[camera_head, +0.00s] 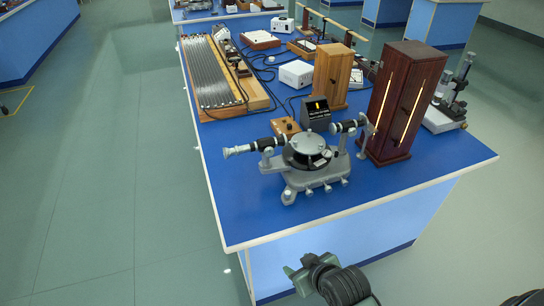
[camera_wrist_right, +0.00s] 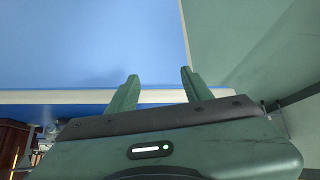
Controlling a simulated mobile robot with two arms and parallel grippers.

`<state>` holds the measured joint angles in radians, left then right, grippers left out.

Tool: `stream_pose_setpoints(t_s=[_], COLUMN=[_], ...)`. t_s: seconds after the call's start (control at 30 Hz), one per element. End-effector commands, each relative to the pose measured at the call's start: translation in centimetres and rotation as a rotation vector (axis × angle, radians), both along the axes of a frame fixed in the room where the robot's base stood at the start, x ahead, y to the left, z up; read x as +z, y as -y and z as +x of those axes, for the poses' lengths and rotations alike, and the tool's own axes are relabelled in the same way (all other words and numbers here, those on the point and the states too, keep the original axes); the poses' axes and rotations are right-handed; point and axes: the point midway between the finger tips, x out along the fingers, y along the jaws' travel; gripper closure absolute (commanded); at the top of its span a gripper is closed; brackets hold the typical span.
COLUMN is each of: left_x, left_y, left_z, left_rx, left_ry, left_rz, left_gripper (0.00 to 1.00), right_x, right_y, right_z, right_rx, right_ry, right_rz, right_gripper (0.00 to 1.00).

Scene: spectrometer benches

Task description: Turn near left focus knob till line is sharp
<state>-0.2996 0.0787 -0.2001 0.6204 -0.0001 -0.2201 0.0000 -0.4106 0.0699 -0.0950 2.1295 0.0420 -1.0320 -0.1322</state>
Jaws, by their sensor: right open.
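A grey spectrometer (camera_head: 308,153) stands on the near end of the blue bench in the head view. Its telescope tube (camera_head: 247,148) points left and its collimator (camera_head: 347,126) points right, towards a dark red wooden lamp housing (camera_head: 401,101) with a bright vertical slit. Small knobs show around the instrument; which one is the near left focus knob is too small to tell. A black box (camera_head: 316,112) behind it shows a small yellow mark. My right gripper (camera_head: 303,272) is below the bench's front edge, apart from the spectrometer. Its fingers (camera_wrist_right: 159,73) are open and empty in the wrist view. My left gripper is not visible.
The blue bench top (camera_head: 235,205) is clear at its near left corner. A lighter wooden housing (camera_head: 332,75), a white box (camera_head: 296,74) and a ribbed board (camera_head: 211,72) stand farther back, among cables. A microscope-like instrument (camera_head: 449,98) stands at the right. Open floor lies left.

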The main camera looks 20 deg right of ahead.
Motion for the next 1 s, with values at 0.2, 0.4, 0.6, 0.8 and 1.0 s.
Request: stream_pose_setpoints(t_s=[0.2,0.4,0.6,0.8,1.0], left_x=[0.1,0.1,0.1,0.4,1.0], left_y=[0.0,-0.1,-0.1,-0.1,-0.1], left_z=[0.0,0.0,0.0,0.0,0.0], left_rx=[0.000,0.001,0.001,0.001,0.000], left_ry=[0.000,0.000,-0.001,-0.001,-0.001], left_rz=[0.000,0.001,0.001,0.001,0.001], left_gripper=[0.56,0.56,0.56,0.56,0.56], right_x=[5.2,10.0,13.9,14.9,15.0], right_y=[-0.2,0.1,0.9,1.1,1.0], right_z=[8.1,14.8,18.6,20.2,23.4], right_rx=[0.023,0.012,-0.022,-0.032,-0.032], right_ry=[0.312,0.621,0.850,0.899,0.899], right_rz=[0.002,-0.022,-0.058,-0.067,-0.068], right_gripper=[0.50,0.50,0.50,0.50,0.50])
